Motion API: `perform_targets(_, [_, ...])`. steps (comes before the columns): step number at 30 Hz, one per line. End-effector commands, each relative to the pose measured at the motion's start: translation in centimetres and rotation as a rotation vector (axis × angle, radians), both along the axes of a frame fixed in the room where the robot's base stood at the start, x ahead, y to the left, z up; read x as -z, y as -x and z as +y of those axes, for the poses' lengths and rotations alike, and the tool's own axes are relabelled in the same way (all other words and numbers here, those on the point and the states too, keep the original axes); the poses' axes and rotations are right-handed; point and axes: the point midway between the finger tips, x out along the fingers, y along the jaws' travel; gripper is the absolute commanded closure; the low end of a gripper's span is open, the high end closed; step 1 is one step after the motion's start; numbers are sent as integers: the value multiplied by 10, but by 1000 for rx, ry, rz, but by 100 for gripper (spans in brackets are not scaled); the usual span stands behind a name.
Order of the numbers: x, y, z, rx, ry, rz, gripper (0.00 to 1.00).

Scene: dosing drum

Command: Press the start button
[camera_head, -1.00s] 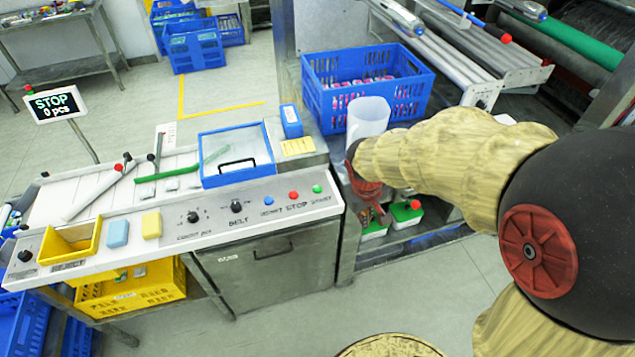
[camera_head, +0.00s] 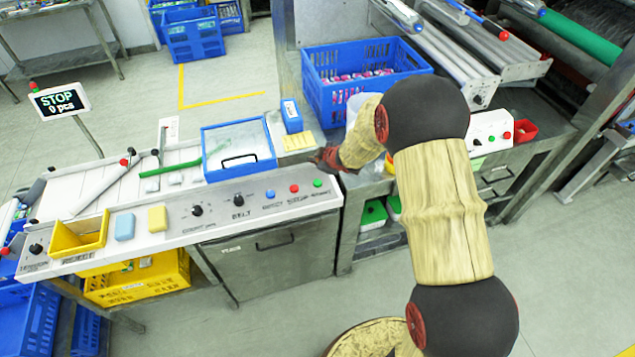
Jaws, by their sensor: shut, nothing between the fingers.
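The green start button (camera_head: 318,183) is at the right end of the control panel (camera_head: 170,232), above its START label. The red stop button (camera_head: 294,188) and the blue button (camera_head: 270,194) are to its left. My gripper (camera_head: 322,159) is shut and empty. In the picture it is just above the green button, near the panel's right end; the fingers are small here, and I cannot tell their exact height. No contact with the button shows. The display (camera_head: 60,101) reads STOP, 0 pcs.
A clear-lidded blue frame (camera_head: 237,150) and a small blue box (camera_head: 291,116) stand behind the buttons. A blue crate (camera_head: 325,95) is behind my gripper. Another panel with buttons (camera_head: 490,132) is at right. Two black knobs (camera_head: 238,200) are left of the buttons.

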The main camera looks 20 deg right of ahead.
Motion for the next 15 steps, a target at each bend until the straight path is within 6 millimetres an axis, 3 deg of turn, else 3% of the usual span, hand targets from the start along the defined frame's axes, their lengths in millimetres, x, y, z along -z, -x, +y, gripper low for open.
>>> perform_targets(15, [4,0,0,-3,2,-4,100])
